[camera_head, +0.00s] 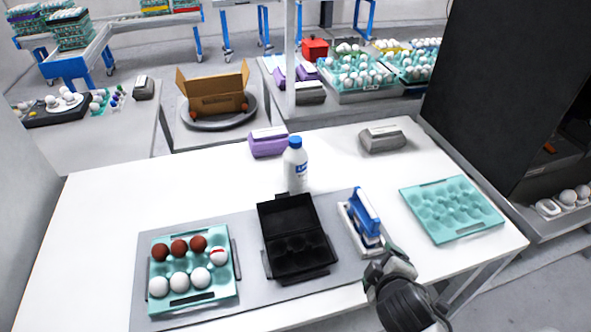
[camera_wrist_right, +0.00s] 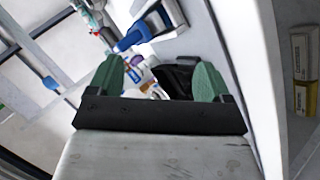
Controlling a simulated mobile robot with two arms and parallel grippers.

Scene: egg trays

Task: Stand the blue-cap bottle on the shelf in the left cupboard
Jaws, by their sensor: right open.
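The blue-cap bottle (camera_head: 295,168) is white with a blue label. It stands upright on the white table, just behind the open black egg carton. My right gripper (camera_head: 384,256) is low in the head view, at the table's front edge, to the right of and nearer than the bottle. It is apart from the bottle. In the right wrist view its two green fingers (camera_wrist_right: 158,78) are spread, with nothing clearly held between them. I cannot pick out the left cupboard or its shelf for sure. My left gripper is not in view.
A blue-handled tool (camera_head: 364,218) stands close to my right gripper. The black carton (camera_head: 290,216), a teal egg tray (camera_head: 222,292), an empty teal tray (camera_head: 452,210), a purple carton (camera_head: 268,143) and a grey carton (camera_head: 383,139) are on the table. The table's left part is clear.

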